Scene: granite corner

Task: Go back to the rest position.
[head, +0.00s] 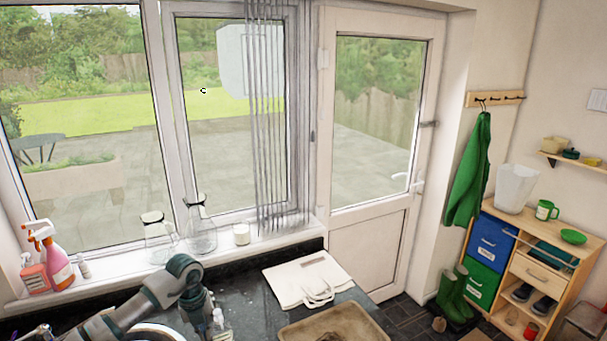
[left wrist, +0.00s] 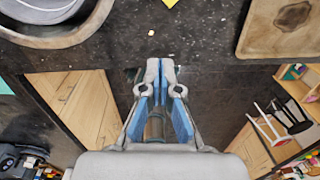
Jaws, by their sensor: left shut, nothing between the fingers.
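My left arm comes in from the lower left of the head view, bends at a raised joint and points down over the dark counter (head: 245,295). Its fingers are not clear there. In the left wrist view my left gripper (left wrist: 160,72) is shut, with its fingertips together and nothing between them. It shows against the dark counter's front edge, between the sink (left wrist: 60,38) and a brown tray (left wrist: 275,30). My right gripper is in neither view.
A folded cream bag (head: 300,279) lies on the counter beyond the tray (head: 335,325). Glass vessels (head: 200,235), a white candle (head: 241,234) and spray bottles (head: 57,262) stand on the sill. A yellow piece (left wrist: 169,3) lies on the counter.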

